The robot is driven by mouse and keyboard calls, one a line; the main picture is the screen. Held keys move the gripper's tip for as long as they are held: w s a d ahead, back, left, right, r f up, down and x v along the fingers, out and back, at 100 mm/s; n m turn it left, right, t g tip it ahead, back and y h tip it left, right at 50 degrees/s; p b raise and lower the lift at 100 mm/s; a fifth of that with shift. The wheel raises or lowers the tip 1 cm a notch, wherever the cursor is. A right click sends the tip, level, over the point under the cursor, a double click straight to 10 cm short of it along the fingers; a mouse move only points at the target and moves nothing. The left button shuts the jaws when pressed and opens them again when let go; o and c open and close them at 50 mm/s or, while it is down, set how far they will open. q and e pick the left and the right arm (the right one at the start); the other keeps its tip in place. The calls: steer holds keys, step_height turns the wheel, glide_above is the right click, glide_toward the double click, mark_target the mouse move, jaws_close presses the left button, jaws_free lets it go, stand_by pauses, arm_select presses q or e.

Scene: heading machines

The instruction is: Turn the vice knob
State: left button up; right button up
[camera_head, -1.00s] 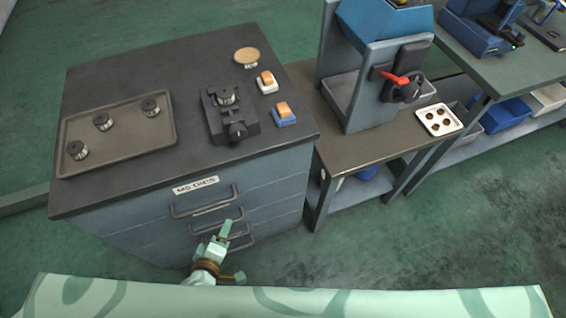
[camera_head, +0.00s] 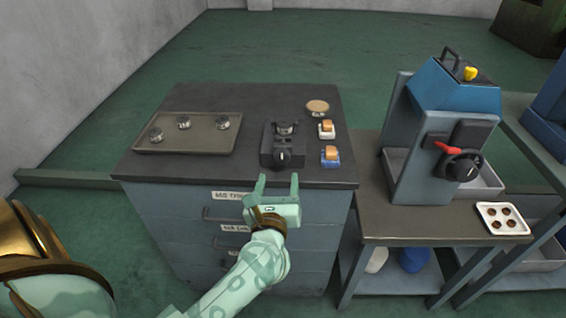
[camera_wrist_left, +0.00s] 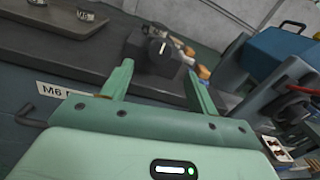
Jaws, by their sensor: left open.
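The vice (camera_head: 271,146) is a small dark block on the cabinet's dark top, with a round metal die in its middle. Its black vice knob (camera_head: 283,160) is on the front side and has a pale mark line. My left gripper (camera_head: 278,180) is open and empty, just in front of the cabinet's front edge and short of the knob. In the left wrist view the knob (camera_wrist_left: 160,48) shows beyond and between the two open fingers (camera_wrist_left: 160,85), apart from them. My right gripper is not in view.
A tray (camera_head: 205,146) with several round metal dies lies on the left of the cabinet top. Two small orange-topped blocks (camera_head: 330,156) and a round tan disc (camera_head: 318,106) sit right of the vice. A blue machine (camera_head: 450,100) stands on the bench at right.

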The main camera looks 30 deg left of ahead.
mark_target(281, 159)
arm_select(q)
steer(key=x, duration=0.7)
steer(key=shift+w+a, duration=0.2)
steer(key=shift+w, duration=0.1)
steer(key=shift+c, duration=0.2)
steer(key=c, duration=0.9)
